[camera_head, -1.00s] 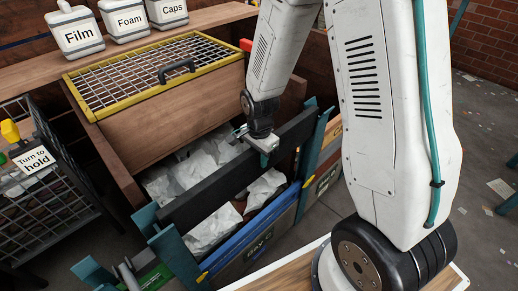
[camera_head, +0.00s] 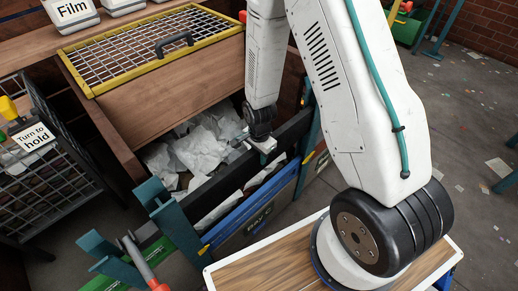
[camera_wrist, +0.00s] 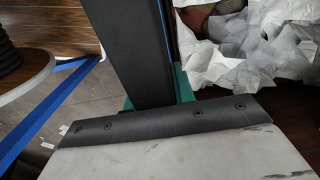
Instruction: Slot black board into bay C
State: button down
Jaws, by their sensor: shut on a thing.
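The black board (camera_head: 224,182) spans the front of a wooden bin, running from the left teal post (camera_head: 165,212) toward the right teal post (camera_head: 312,135). My gripper (camera_head: 262,146) is shut on its upper edge, right of its middle. The board also shows in the wrist view (camera_wrist: 132,50), with a teal piece near its lower end. A blue panel marked "BAY C" (camera_head: 228,238) stands in front of and below the board, with white crumpled sheets showing between them. Whether the board's ends sit in the posts' slots cannot be told.
Crumpled white sheets (camera_head: 200,145) fill the bin behind the board. A yellow-framed mesh lid (camera_head: 120,60) lies above it. A wire cage with a "Turn to hold" sign (camera_head: 33,137) stands left. An orange-red handle (camera_head: 145,270) is at the lower front.

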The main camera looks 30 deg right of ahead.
notch_tip(320, 180, down, 17)
jog(key=shift+r, duration=0.15)
dwell(0.8)
dwell(0.3)
jog(key=shift+f, duration=0.7)
jog(key=c, duration=1.1)
grip_release()
jog(key=shift+r, duration=3.95)
